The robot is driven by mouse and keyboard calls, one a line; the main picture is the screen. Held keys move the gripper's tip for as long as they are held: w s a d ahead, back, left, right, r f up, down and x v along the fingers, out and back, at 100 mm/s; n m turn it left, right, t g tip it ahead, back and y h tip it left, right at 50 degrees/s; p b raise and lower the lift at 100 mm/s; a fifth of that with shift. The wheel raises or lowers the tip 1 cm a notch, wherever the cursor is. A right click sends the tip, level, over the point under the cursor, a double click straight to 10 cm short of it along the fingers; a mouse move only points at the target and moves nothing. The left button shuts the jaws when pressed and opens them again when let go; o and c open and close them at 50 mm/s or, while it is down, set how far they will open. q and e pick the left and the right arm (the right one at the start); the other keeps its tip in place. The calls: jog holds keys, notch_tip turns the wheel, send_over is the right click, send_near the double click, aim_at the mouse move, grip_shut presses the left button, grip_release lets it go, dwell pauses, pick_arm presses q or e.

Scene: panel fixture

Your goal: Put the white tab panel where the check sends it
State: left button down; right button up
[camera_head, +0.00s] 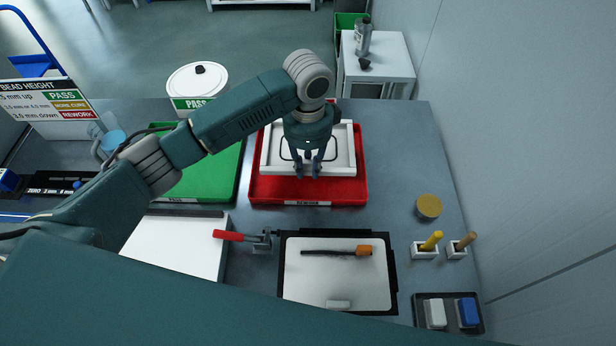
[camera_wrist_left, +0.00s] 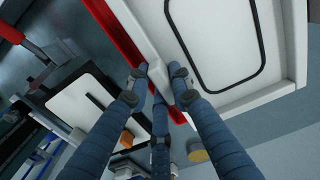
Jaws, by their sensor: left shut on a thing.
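The white tab panel (camera_head: 343,150), with a black rounded bead loop on its face, is over or in the red REWORK tray (camera_head: 350,192) in the head view. Whether it touches the tray floor I cannot tell. My left gripper (camera_head: 308,172) points down at the panel's near edge. In the left wrist view its fingers (camera_wrist_left: 160,85) are shut on the white tab at the edge of the panel (camera_wrist_left: 215,45). My left arm and gripper hide part of the panel. The bead height sign (camera_head: 50,100) lists PASS, a middle row and REWORK. My right gripper is not in view.
A green PASS tray (camera_head: 215,175) lies left of the red tray, partly behind my arm. In front are a red-handled clamp (camera_head: 240,237), a black-framed white board (camera_head: 335,285) with an orange-handled tool (camera_head: 350,251), and a yellow-brown round lid (camera_head: 429,206). The right wall is close.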

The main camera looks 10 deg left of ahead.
aim_at(308, 175)
pick_arm(q)
notch_tip(308, 175, down, 2)
notch_tip(308, 175, down, 4)
jog(key=shift+p, duration=0.35)
jog(key=shift+f, duration=0.2)
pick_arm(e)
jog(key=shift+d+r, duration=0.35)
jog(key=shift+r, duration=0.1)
pick_arm(q)
jog(key=shift+f, duration=0.15)
jog(key=c, duration=1.5)
grip_release()
jog(key=shift+c, duration=0.2)
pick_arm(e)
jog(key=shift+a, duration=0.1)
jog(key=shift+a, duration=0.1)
